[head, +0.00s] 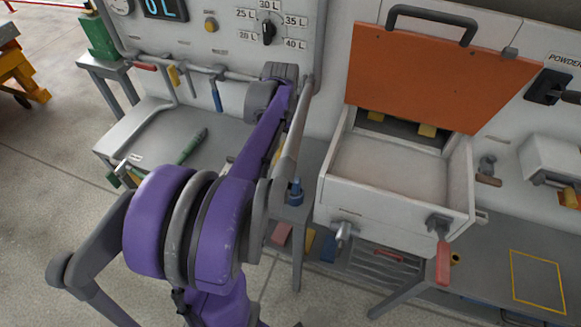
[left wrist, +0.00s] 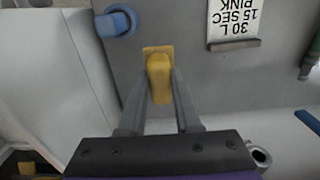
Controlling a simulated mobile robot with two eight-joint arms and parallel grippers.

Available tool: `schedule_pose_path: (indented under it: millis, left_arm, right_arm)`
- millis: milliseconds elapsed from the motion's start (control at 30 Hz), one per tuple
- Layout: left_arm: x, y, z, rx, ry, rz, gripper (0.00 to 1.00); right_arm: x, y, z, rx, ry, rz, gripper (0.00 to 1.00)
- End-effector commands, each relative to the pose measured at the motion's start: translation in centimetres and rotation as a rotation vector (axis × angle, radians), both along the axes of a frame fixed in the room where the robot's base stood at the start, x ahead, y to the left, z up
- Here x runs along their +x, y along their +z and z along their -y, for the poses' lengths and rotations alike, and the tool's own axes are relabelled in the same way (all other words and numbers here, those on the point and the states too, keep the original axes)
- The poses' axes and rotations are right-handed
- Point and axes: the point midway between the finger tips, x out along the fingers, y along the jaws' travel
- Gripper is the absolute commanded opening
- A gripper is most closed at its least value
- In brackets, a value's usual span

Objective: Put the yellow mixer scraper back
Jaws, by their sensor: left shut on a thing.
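The yellow mixer scraper (left wrist: 159,75) is in the left wrist view, between the two fingers of my left gripper (left wrist: 161,82). The fingers are shut on its handle, with a flat yellow end showing beyond it over a grey surface. I cannot tell whether it touches that surface. In the head view my purple arm hides the scraper and my left gripper. My right gripper is in neither view.
A blue knob-like part (left wrist: 116,22) and a white box wall lie left of the scraper in the wrist view; a sign (left wrist: 234,18) lies right. In the head view, the white mould (head: 390,170) has a raised orange lid (head: 430,75). Tools hang from a rail (head: 200,70).

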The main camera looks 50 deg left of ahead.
Motion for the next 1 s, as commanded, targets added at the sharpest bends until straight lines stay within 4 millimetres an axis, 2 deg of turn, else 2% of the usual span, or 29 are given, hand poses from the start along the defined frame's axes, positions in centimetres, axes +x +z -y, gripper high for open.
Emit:
schedule_pose_path:
  millis: [100,333,533,967,1000]
  left_arm:
    - [0.0,-2.4,0.0,0.0,-0.001,0.0,0.0]
    - [0.0,-4.8,0.0,0.0,-0.001,0.0,0.0]
    - [0.0,-7.7,0.0,0.0,-0.001,0.0,0.0]
    - [-0.1,-8.5,0.0,0.0,0.0,0.0,0.0]
    - [-0.1,-8.6,0.0,0.0,0.0,0.0,0.34]
  right_arm:
    - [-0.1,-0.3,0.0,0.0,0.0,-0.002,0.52]
    - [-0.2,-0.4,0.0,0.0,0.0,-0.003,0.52]
    - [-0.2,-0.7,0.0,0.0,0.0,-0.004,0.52]
    - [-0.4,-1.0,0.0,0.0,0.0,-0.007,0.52]
    - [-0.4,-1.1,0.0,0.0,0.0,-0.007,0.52]
